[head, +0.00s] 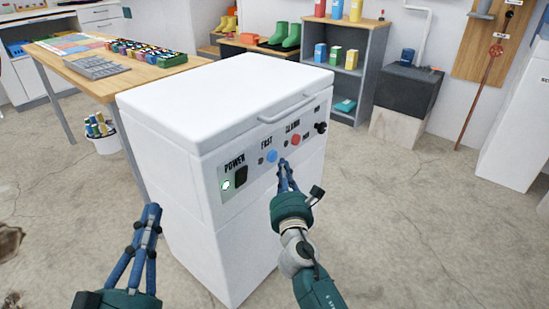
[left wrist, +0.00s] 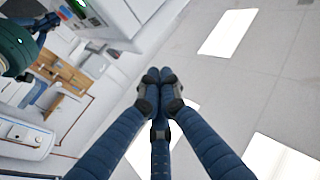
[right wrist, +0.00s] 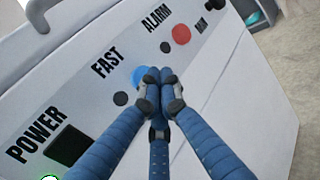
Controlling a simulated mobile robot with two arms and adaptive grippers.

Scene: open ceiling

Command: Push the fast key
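The chest freezer (head: 205,85) is white, with a control panel on its front side. The fast key is a round blue button (head: 271,156) under the word FAST; it also shows in the right wrist view (right wrist: 138,72), partly covered by my fingertips. My right gripper (head: 284,164) has its fingers together and empty, with the tips at the panel just right of the blue button. The right wrist view shows the tips (right wrist: 158,76) overlapping its lower right edge; I cannot tell if they touch it. My left gripper (head: 150,208) is shut and empty, left of the freezer.
A red button (head: 295,140) sits under ALARM, right of the blue one. A dark switch (head: 241,175) and green light (head: 226,185) sit by POWER. A lid handle (head: 286,108) juts out above the panel. A wooden table (head: 165,75) stands behind left. The right floor is clear.

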